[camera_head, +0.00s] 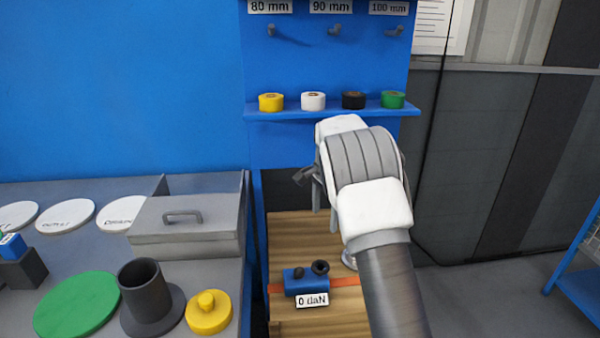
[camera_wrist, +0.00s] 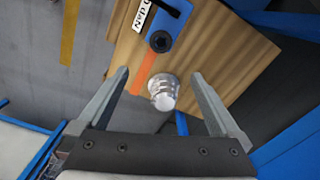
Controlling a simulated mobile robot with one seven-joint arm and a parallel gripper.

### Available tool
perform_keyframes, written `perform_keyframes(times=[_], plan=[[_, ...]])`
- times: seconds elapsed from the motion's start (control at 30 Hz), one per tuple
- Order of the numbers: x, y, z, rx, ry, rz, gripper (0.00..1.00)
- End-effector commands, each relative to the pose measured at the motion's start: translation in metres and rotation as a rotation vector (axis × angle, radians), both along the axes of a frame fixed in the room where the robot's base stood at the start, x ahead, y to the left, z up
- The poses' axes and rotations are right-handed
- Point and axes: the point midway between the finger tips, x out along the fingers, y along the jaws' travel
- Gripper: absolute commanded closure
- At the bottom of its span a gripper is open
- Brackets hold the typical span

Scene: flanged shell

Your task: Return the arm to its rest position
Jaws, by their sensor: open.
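My arm reaches up and forward on the right of the head view, with its white and grey wrist in front of the blue panel. My gripper (camera_wrist: 160,80) is open and empty in the wrist view, its two fingers spread wide. In the head view its fingers are partly hidden behind the wrist. A shiny silver cylindrical part (camera_wrist: 164,92) stands on the wooden bench top (camera_wrist: 215,55) and shows between the fingers, apart from them. In the head view my arm hides most of it.
A blue block (camera_head: 305,283) labelled "0 daN" sits on the wood. To the left are a dark flanged shell (camera_head: 142,290), a yellow knobbed disc (camera_head: 208,312), a green disc (camera_head: 77,304) and a grey lidded box (camera_head: 187,225). A blue shelf (camera_head: 330,111) holds several tape rolls behind my wrist.

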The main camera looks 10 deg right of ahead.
Motion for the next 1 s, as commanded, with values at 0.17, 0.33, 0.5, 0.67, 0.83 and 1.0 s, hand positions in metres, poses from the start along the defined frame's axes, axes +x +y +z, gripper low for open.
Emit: perform_keyframes(times=[0.17, 0.33, 0.5, 0.67, 0.83, 1.0], plan=[[-0.021, -0.004, 0.055, 0.016, -0.045, 0.077, 0.00], [-0.050, -0.006, 0.104, 0.027, -0.091, 0.175, 0.00], [-0.084, -0.007, 0.147, 0.028, -0.138, 0.278, 0.00], [-0.119, -0.006, 0.181, 0.022, -0.183, 0.379, 0.00], [-0.158, -0.005, 0.212, 0.005, -0.230, 0.490, 0.00], [-0.199, -0.003, 0.236, -0.023, -0.276, 0.604, 0.00]])
